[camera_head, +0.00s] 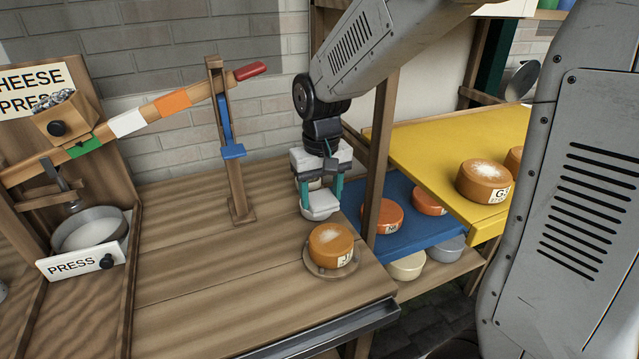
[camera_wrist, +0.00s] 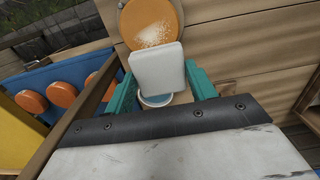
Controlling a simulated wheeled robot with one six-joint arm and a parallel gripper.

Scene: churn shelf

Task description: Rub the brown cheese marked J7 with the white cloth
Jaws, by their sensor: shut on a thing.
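The brown cheese (camera_head: 331,245) sits on a round board (camera_head: 331,268) near the right end of the wooden bench. Its label is partly readable, starting with "J". A pale dusty patch covers part of its top. My gripper (camera_head: 320,196) is shut on the white cloth (camera_head: 320,207), a folded pad, above the bench just behind the cheese. In the wrist view the white cloth (camera_wrist: 158,68) lies between the teal fingers and overlaps the near edge of the cheese (camera_wrist: 150,22). I cannot tell whether they touch. A pale round dish (camera_wrist: 156,100) shows partly beneath the cloth.
A wooden post (camera_head: 376,165) stands right of my gripper. Beyond it are a blue shelf (camera_head: 400,240) and a yellow shelf (camera_head: 440,160) with more cheeses. The bench's middle (camera_head: 200,270) is clear.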

